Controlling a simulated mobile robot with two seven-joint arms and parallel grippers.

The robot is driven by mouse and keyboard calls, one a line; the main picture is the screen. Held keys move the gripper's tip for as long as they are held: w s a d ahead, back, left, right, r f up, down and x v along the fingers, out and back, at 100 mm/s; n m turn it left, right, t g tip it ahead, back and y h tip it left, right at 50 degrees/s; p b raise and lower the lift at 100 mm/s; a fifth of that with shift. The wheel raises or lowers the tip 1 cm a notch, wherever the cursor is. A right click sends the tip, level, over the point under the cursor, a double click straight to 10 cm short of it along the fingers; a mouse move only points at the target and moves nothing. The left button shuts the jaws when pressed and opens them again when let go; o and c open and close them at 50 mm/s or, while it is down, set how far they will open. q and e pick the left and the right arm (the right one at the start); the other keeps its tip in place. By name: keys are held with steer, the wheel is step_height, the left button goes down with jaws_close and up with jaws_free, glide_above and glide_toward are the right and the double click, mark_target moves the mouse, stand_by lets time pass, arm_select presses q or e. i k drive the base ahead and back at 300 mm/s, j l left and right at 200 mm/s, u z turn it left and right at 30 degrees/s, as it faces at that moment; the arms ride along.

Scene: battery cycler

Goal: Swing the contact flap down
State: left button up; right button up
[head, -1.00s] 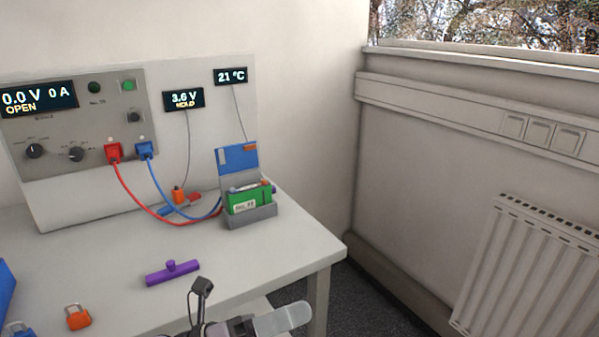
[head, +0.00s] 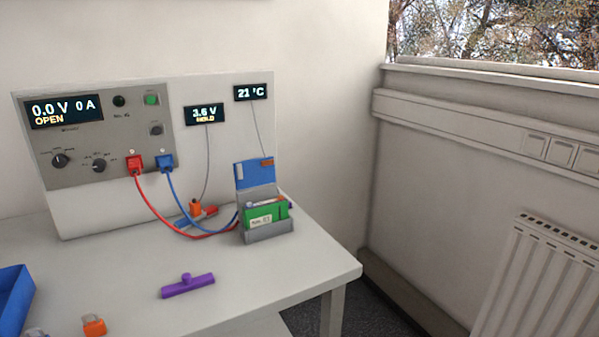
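The contact flap (head: 254,174) is a blue plate with a small orange patch. It stands upright, raised at the back of the grey cell holder (head: 269,232) on the table's right part. A green battery cell (head: 266,215) with a white label sits in the holder. The red cable (head: 160,216) and blue cable (head: 184,213) run from the cycler panel to the holder's left side. Neither of my grippers shows in the head view now.
The cycler panel (head: 95,135) stands at the back left, its display reading 0.0 V, 0 A, OPEN. A purple bar with a knob (head: 188,287) lies on the table (head: 250,285). An orange padlock (head: 94,326) and a blue tray (head: 14,300) are at the front left.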

mark_target(256, 171)
steer(key=i+l, duration=0.2)
steer(key=i+l+u, duration=0.1)
steer(key=l, duration=0.3)
steer(key=i+l, duration=0.2)
steer(key=l, duration=0.15)
steer(key=i+l+u, duration=0.15)
steer(key=i+l, duration=0.2)
steer(key=l, duration=0.3)
steer(key=i+l+u, duration=0.1)
steer(key=l, duration=0.25)
steer(key=i+l, duration=0.15)
steer(key=l, duration=0.2)
steer(key=i+u, duration=0.05)
